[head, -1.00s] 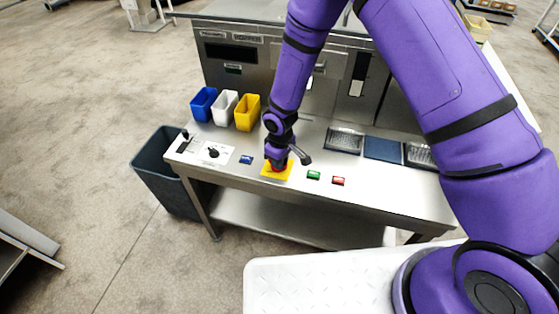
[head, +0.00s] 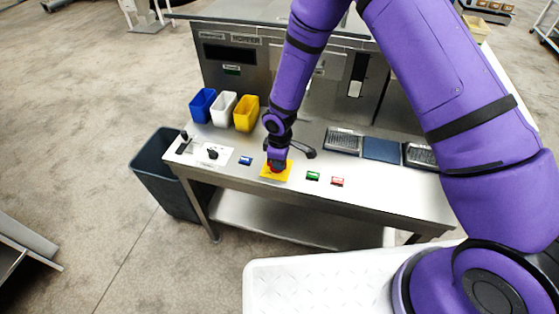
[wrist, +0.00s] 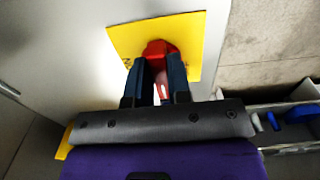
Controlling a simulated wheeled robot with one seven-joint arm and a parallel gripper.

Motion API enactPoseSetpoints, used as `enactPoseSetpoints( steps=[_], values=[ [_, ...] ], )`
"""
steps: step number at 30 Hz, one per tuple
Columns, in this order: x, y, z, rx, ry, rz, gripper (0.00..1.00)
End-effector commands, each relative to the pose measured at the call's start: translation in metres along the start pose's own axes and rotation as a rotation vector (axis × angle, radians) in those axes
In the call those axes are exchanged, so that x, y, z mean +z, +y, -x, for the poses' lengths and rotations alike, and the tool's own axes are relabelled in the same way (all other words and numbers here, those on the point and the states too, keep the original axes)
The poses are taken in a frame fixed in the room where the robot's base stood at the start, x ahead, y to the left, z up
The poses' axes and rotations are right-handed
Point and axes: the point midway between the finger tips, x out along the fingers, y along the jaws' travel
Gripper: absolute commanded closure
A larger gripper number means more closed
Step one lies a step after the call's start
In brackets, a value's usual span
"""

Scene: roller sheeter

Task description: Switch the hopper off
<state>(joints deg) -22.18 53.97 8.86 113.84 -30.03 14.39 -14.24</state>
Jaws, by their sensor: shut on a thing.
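A red mushroom-shaped button (wrist: 158,48) stands on a yellow plate (wrist: 193,32) on the steel console. In the head view the yellow plate (head: 286,175) lies near the console's front edge, and my gripper (head: 277,166) covers most of the button. In the wrist view my gripper (wrist: 159,68) has its two dark fingers on either side of the red button, shut on it. A panel marked HOPPER (head: 246,40) is on the cabinet behind. A black rotary knob (head: 212,153) on a white plate is at the console's left. I cannot read the small labels.
A blue button (head: 245,160) is left of the yellow plate; a green button (head: 313,176) and a red rectangular button (head: 337,182) are to its right. Blue, white and yellow bins (head: 245,113) stand behind. A dark waste bin (head: 160,160) stands at the console's left end.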

Motion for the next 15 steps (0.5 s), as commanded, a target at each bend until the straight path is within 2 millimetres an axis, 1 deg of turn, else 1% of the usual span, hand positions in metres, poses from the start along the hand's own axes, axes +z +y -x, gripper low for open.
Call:
enactPoseSetpoints(
  steps=[3,4,5,6,7,15],
  values=[
    [0.0,0.0003,0.0001,0.001,0.0,0.003,1.0],
    [0.0,0.0003,0.0002,0.001,0.0,0.003,0.77],
    [0.0001,0.0003,0.0002,0.001,0.0,0.003,0.7],
    [0.0,0.0003,0.0002,0.001,0.0,0.002,0.61],
    [0.0001,0.0003,0.0001,0.001,0.0,0.002,0.56],
    [0.0,0.0002,0.0007,0.001,0.0,0.001,0.56]
  ],
)
